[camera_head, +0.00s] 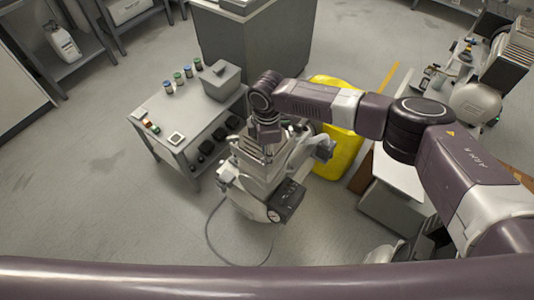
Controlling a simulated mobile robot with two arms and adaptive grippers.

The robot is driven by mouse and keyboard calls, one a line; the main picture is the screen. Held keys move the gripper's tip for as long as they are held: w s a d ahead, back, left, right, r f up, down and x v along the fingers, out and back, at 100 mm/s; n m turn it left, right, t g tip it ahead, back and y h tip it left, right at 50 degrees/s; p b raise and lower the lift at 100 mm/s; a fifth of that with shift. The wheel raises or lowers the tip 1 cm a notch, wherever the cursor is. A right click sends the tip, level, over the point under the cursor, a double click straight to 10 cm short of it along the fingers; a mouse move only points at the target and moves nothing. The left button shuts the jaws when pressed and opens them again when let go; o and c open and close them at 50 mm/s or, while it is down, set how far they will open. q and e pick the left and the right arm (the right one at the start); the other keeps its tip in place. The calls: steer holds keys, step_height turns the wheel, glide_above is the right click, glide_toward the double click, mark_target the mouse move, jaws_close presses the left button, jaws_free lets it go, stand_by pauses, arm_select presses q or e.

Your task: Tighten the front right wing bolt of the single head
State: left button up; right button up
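The single head compressor (241,200) stands on the floor near the middle of the view, a light grey machine with a dark box and round gauge at its front. My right arm reaches in from the right, and my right gripper (264,150) points down at the compressor's top. The fingers are too small and too mixed with the machine's parts to tell whether they touch it or are open or shut. The front right wing bolt cannot be made out. My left gripper is not in view.
A grey table (150,115) with small jars, a grey bin (222,82) and dark parts on its lower shelf stands left of the compressor. A yellow container (335,150) stands behind my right arm. Another machine (475,104) is at upper right. Floor at lower left is clear.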

steer(key=shift+f, duration=0.5)
steer(key=shift+c, duration=0.5)
jaws_close()
